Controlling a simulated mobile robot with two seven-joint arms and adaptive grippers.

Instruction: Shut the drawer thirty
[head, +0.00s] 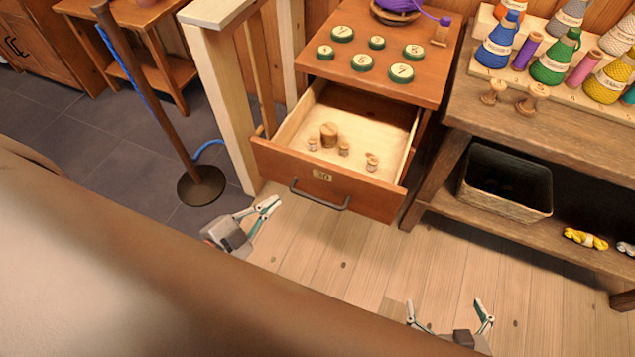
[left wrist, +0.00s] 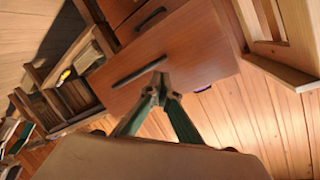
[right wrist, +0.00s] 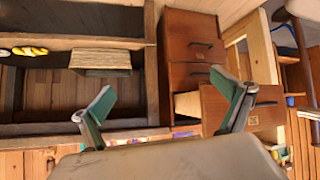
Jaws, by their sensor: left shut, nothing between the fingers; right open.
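The drawer thirty (head: 322,176), with a reddish-brown front, a dark bar handle (head: 318,197) and a "30" label, is pulled out of its cabinet (head: 440,60). Inside it are a wooden cylinder (head: 329,134) and several small wooden spools. My left gripper (head: 272,206) is shut and empty, to the left of and below the drawer front in the head view. In the left wrist view a drawer front with its handle (left wrist: 139,72) lies just beyond the fingertips. My right gripper (head: 445,306) is open and empty over the floor, apart from the drawer. The open drawer (right wrist: 240,104) also shows in the right wrist view.
Green-rimmed numbered discs (head: 362,62) and a purple yarn bowl (head: 396,10) sit on the cabinet top. A workbench (head: 560,115) with yarn cones and a basket (head: 506,183) stands at right. A pole on a round base (head: 201,186) stands at left. Floor before the drawer is clear.

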